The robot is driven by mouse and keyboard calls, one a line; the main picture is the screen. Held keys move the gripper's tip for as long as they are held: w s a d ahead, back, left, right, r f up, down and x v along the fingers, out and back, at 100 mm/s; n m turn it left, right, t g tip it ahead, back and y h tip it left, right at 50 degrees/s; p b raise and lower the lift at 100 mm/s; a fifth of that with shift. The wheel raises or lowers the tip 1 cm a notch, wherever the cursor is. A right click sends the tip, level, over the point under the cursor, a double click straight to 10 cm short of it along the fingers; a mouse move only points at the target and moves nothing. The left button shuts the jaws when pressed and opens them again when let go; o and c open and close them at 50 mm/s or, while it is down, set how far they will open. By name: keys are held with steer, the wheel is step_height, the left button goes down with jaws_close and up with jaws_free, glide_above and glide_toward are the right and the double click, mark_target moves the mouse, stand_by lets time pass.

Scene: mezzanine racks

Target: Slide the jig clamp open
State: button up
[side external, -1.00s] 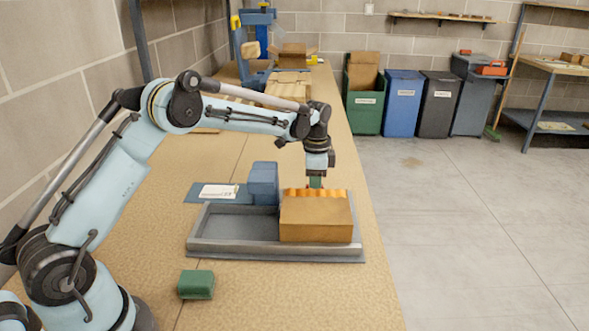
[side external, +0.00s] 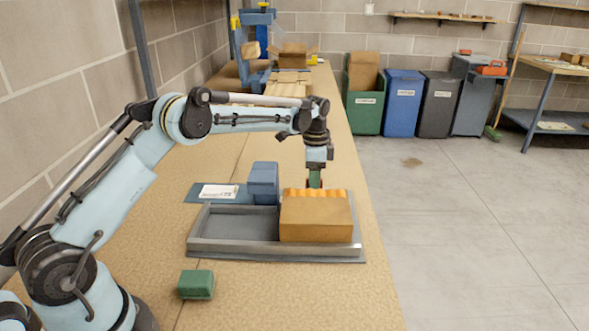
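The jig is a grey rimmed tray (side external: 235,249) on the bench. A tan-brown block (side external: 316,219) fills its right part, with an orange scalloped strip (side external: 300,193) along the block's far top edge. A blue stepped block (side external: 263,181) stands at the tray's far side, left of the brown block; I cannot tell which part is the clamp's slider. My gripper (side external: 314,178) points down just behind the orange strip. A small green piece shows at its fingertips, but I cannot tell whether it is held. The fingers are too small and partly hidden to read.
A green block (side external: 196,284) lies on the bench in front of the tray. A blue mat with a white card (side external: 218,191) lies behind the tray's left side. Cartons and a blue stand (side external: 258,50) are farther back. The tray's left part is empty.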

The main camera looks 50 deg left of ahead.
steer(key=shift+r, duration=0.15)
step_height(320, 180, up, 12)
stand_by(0.6)
steer(key=s+d+r+n+t, duration=0.45)
steer(key=s+r, duration=0.25)
steer(key=s, duration=0.5)
steer(key=s+d+f+n+t, duration=0.2)
steer(key=s+f, duration=0.6)
steer(key=s, duration=0.6)
steer(key=shift+s+d+f+n+t, duration=0.15)
steer(key=shift+d+n+t, duration=0.2)
steer(key=shift+d+n, duration=0.65)
